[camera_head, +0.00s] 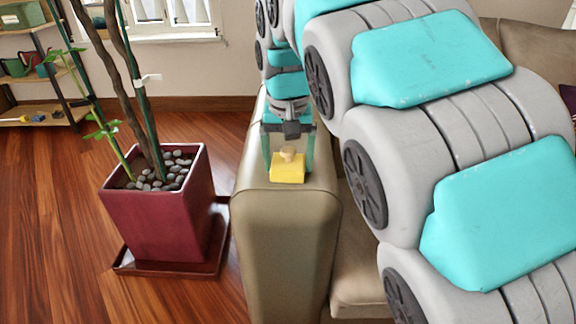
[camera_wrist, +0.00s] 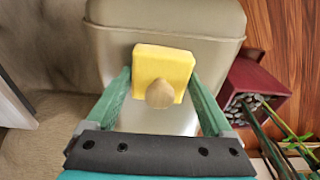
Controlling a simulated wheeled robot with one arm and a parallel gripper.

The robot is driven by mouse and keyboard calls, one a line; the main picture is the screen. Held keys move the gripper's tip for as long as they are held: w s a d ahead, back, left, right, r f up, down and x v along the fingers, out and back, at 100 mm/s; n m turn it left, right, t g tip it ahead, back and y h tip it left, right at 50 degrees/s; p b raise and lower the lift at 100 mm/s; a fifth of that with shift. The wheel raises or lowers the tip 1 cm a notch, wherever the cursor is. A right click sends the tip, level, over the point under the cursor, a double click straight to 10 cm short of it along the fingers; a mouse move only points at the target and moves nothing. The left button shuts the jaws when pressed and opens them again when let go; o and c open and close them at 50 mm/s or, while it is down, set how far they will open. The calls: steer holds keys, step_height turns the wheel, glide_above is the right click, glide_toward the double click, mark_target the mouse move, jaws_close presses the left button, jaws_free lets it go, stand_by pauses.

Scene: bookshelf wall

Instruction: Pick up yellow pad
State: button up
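The yellow pad (camera_head: 287,174) is a small yellow block with a round tan knob on top. It lies on the top of the sofa armrest (camera_head: 287,213), near its front end. In the wrist view the pad (camera_wrist: 149,67) is just ahead of my gripper, with the knob toward the camera. My gripper (camera_wrist: 163,84) is open, its two green fingers spread wide to either side of the pad's near part. The gripper (camera_head: 288,160) also shows over the armrest in the head view. I see no clear contact between the fingers and the pad.
A dark red planter (camera_head: 157,225) with stones and tall stems stands on the wood floor left of the armrest. The sofa seat (camera_head: 358,270) is to the right. A shelf (camera_head: 40,115) with small items stands at the far left. Bare floor lies between.

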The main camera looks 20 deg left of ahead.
mark_target(288, 149)
steer(key=c, duration=0.6)
steer(key=shift+r, duration=0.1)
steer(key=shift+r, duration=1.75)
steer(key=s+d+r+b, duration=0.1)
steer(key=s+d+b, duration=0.1)
steer(key=s+d, duration=0.8)
steer(key=shift+s+d+r, duration=0.15)
steer(key=shift+s+d, duration=0.05)
steer(key=shift+d, duration=0.9)
